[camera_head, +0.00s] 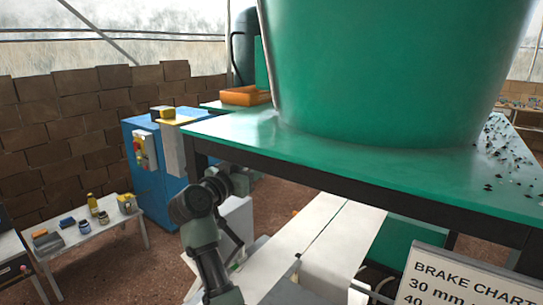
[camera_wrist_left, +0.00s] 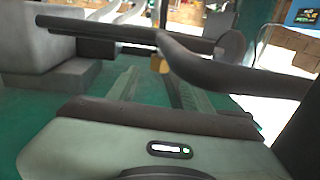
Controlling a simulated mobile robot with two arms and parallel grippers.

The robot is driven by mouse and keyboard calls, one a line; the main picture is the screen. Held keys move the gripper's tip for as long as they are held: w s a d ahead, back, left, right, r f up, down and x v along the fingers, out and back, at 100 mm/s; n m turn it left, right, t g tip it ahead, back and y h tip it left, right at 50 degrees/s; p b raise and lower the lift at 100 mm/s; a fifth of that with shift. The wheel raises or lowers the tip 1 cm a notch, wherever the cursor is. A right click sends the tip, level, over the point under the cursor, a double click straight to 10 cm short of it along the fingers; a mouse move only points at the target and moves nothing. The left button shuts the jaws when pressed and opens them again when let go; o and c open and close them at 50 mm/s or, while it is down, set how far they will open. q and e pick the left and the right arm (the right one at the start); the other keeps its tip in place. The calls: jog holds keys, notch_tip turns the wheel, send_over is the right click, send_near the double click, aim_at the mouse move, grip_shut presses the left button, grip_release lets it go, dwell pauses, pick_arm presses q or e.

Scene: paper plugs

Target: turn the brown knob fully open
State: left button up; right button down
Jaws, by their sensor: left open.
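A small round brownish-yellow piece (camera_wrist_left: 160,63), which may be the brown knob, shows in the left wrist view, just below a dark bar. It is too small to tell how far it is turned. My left gripper (camera_wrist_left: 157,82) is open, its two fingers reaching forward towards that piece. I cannot tell whether they touch it; nothing shows held between them. In the head view my left arm shows by the green table's near left corner, but its gripper is not visible there. No brown knob can be made out in the head view. My right gripper is in neither view.
A dark bar (camera_wrist_left: 100,30) and a bent dark rod (camera_wrist_left: 240,67) cross close ahead of my left gripper. A large green bucket (camera_head: 395,70) stands on the green table (camera_head: 235,128). A blue cabinet (camera_head: 150,185) and a low white bench (camera_head: 85,240) stand left.

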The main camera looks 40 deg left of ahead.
pick_arm(q)
jog(key=p+x, duration=0.1)
jog(key=x, duration=0.4)
jog(key=shift+w+p, duration=0.3)
jog(key=shift+w, duration=0.05)
jog(key=shift+s, duration=0.1)
grip_shut()
